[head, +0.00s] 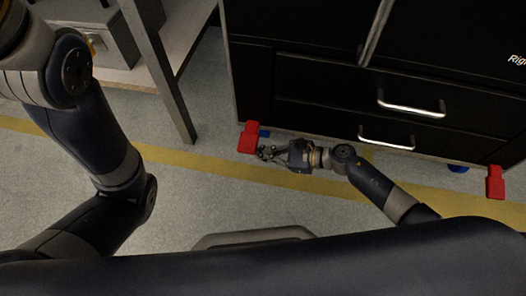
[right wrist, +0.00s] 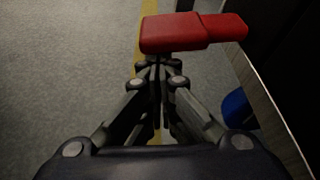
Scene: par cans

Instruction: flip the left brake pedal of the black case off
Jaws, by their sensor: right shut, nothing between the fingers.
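The black case (head: 330,95) stands at the upper right in the head view, with drawers and metal handles. Its left brake pedal (head: 249,137) is red and sits at the case's lower left corner, above a blue wheel. In the right wrist view the red pedal (right wrist: 190,32) lies just beyond the fingertips. My right gripper (head: 264,153) is shut and empty, close beside and below the pedal; its closed fingers (right wrist: 160,62) point at it. I cannot tell whether they touch. My left arm shows at the left, but its gripper is out of view.
A second red pedal (head: 495,182) is at the case's right corner, near a blue wheel (head: 458,169). A metal shelf (head: 155,70) with a grey box stands at the left. A yellow floor stripe (head: 200,165) runs past the case. The floor before it is clear.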

